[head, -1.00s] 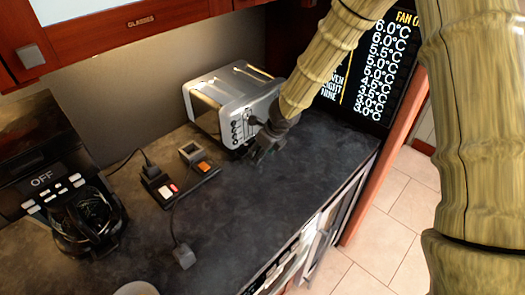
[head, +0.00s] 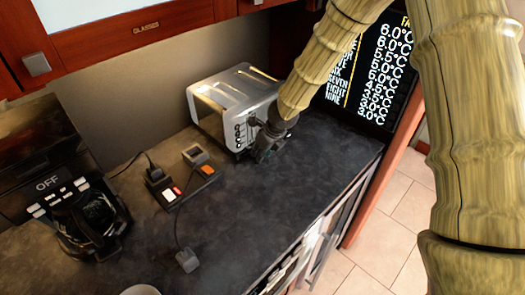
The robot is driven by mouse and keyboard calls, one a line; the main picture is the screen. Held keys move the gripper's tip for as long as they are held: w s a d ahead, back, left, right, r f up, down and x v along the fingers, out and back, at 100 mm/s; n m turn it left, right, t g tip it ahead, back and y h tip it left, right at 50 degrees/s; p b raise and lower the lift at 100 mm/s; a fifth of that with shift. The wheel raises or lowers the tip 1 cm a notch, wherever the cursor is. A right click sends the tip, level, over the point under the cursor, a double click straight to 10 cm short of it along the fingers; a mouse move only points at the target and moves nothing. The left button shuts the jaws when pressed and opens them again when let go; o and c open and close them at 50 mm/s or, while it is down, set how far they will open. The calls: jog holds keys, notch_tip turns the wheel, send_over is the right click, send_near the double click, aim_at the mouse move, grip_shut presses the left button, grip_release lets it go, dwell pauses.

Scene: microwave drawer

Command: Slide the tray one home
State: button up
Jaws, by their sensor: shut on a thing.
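My gripper (head: 263,153) is small and dark. It points down at the right end of the silver toaster (head: 240,88), just above the dark counter. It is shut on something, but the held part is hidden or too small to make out. I cannot tell whether the gripper touches the toaster. No tray can be picked out with certainty in the head view.
A black coffee maker (head: 93,215) stands at the left. A small device with coloured switches (head: 180,185) and a corded plug lie on the counter (head: 250,220). A tall black panel (head: 362,75) lists temperatures at the back right. Metal fronts show below the counter edge.

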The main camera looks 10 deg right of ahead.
jog(key=shift+w+a+r, duration=0.15)
jog(key=shift+w+a, duration=0.05)
jog(key=shift+w, duration=0.1)
jog(key=o, duration=1.1)
jog(key=shift+a, duration=0.1)
jog(key=shift+w, duration=0.2)
jog(key=shift+r, duration=0.9)
jog(key=v, duration=0.4)
jog(key=shift+s, duration=0.35)
jog(key=v, duration=0.4)
jog(key=d+v, duration=0.1)
jog(key=v, duration=0.1)
jog(key=shift+s+d+f, duration=0.1)
jog(key=shift+s+f, duration=0.2)
